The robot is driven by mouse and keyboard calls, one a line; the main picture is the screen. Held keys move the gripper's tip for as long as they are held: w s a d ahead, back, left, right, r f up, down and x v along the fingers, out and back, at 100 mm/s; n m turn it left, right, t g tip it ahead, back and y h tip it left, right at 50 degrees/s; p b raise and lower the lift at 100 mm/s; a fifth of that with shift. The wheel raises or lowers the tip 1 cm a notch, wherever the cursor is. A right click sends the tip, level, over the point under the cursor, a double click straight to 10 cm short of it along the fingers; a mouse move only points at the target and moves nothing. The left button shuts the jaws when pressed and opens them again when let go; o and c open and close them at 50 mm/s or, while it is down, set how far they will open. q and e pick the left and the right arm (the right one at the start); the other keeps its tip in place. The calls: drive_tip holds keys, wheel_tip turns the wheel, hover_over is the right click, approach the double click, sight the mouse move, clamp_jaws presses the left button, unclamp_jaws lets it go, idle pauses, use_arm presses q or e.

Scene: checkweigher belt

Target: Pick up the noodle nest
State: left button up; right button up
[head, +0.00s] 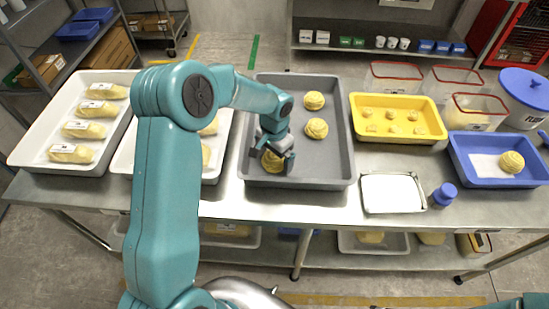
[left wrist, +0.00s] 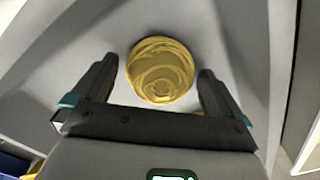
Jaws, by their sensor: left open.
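A round yellow noodle nest (head: 271,163) lies in the front left part of the grey tray (head: 335,165). My left gripper (head: 273,156) is over it with its fingers pointing down, and partly hides it in the head view. In the left wrist view the same nest (left wrist: 160,70) shows between the two open fingers of the gripper (left wrist: 158,80), with a gap on each side. Two more nests (head: 314,100) (head: 317,128) lie to the right in the grey tray. Another nest (head: 511,162) sits in the blue tray (head: 475,165). My right gripper is not in view.
White trays with yellow packs (head: 85,129) stand at the left. Clear red-rimmed bins (head: 476,112) stand behind. The grey tray's walls surround my left gripper.

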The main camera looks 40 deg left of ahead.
use_arm(q)
drive_tip(key=shift+s+r, duration=0.15)
drive_tip(key=c, duration=1)
drive_tip(key=shift+c, duration=0.2)
